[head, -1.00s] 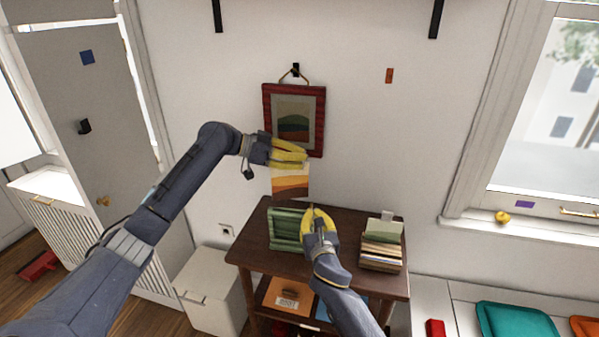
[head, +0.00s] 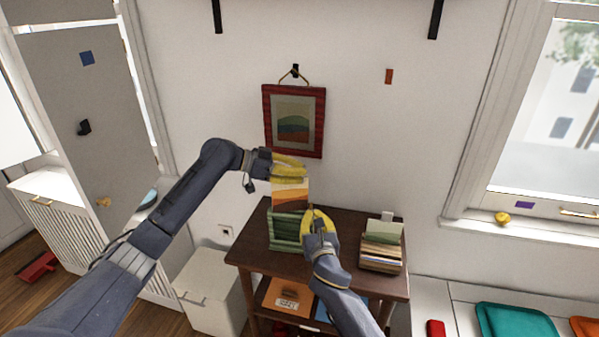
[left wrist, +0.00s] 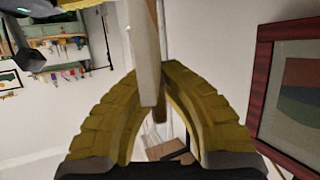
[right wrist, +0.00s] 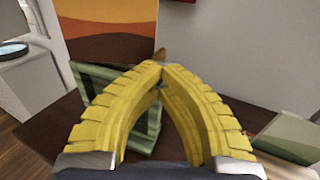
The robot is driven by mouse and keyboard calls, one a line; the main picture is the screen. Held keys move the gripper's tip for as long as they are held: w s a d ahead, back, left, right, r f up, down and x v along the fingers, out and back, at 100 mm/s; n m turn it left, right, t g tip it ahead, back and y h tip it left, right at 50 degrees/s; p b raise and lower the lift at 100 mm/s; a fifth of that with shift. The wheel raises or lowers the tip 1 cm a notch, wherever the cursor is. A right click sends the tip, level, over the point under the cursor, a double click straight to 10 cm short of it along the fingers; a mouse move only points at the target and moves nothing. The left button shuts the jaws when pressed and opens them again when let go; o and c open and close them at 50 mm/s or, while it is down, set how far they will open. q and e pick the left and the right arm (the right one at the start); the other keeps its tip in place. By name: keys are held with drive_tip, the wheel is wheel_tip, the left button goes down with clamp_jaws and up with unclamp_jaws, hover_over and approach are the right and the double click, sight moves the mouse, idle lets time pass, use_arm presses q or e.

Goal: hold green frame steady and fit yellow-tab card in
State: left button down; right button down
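The card (head: 291,193), with orange, tan and brown bands, hangs upright from my left gripper (head: 303,172), which is shut on its upper part. In the left wrist view the card (left wrist: 145,45) shows edge-on between the fingers. The green frame (head: 285,231) stands tilted on the dark side table. The card's lower edge is just above the frame's top; I cannot tell if they touch. My right gripper (head: 311,212) is closed at the frame's right upper edge. In the right wrist view the fingers hide part of the frame (right wrist: 95,80). The yellow tab is not clear.
A stack of books or frames (head: 381,248) stands on the right of the side table (head: 345,222). A red-framed picture (head: 322,125) hangs on the wall close behind my left gripper. A white box (head: 213,290) stands left of the table.

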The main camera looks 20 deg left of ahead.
use_arm(q)
drive_tip(key=shift+f, duration=0.2)
drive_tip(key=c, duration=2.1)
unclamp_jaws()
drive_tip(key=shift+c, duration=0.2)
drive_tip(key=o, duration=0.5)
drive_tip(key=shift+o, duration=0.2)
drive_tip(key=shift+r, duration=0.1)
drive_tip(key=shift+r, duration=0.25)
drive_tip(key=v, duration=1.2)
drive_tip(key=shift+r, duration=0.35)
